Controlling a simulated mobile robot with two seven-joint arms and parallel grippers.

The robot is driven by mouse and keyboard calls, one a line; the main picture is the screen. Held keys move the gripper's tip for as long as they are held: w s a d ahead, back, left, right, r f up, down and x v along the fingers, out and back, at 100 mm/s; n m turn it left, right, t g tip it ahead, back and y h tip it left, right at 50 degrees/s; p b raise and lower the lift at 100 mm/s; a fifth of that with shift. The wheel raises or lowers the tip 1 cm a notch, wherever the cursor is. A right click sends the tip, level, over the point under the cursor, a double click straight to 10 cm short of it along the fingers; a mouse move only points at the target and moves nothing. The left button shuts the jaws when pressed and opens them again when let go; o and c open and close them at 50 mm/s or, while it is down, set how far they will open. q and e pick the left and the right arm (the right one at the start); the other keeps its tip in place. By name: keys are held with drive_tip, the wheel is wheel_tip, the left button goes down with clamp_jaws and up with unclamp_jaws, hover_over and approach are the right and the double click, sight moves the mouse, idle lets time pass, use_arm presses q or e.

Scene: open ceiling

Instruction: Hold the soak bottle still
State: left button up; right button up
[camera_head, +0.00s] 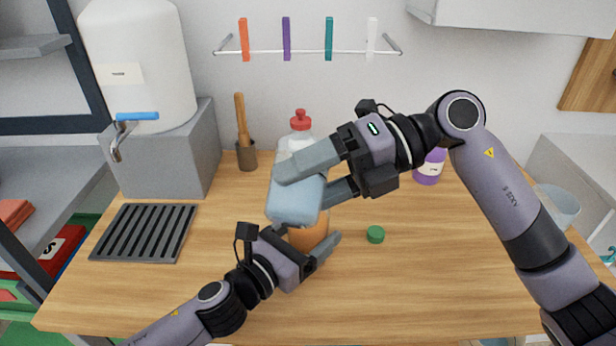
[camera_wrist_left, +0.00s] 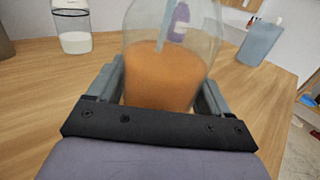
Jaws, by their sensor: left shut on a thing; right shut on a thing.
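The bottle with orange liquid (camera_head: 308,236) stands on the wooden table. I take it as the soak bottle. My left gripper (camera_head: 306,256) is shut around its lower part. The left wrist view shows the clear bottle (camera_wrist_left: 165,80) between the fingers, orange in its lower part.
A green cap (camera_head: 375,234) lies right of the bottle. Behind stand a red-capped bottle (camera_head: 301,123), a purple bottle (camera_head: 430,167) and a pot with a wooden tool (camera_head: 246,155). A dark rack (camera_head: 143,232) and a tap tank (camera_head: 140,60) are left. The table's front right is clear.

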drive_tip(key=shift+w+d+r+m+g+y, duration=0.1)
drive_tip(key=shift+w+r+m+g+y, duration=0.3)
drive_tip(key=shift+r+m+g+y, duration=0.25)
drive_tip(key=shift+w+d+r+m+g+y, duration=0.1)
drive_tip(key=shift+w+r+m+g+y, duration=0.3)
drive_tip(key=shift+m, duration=0.45)
idle(2.2)
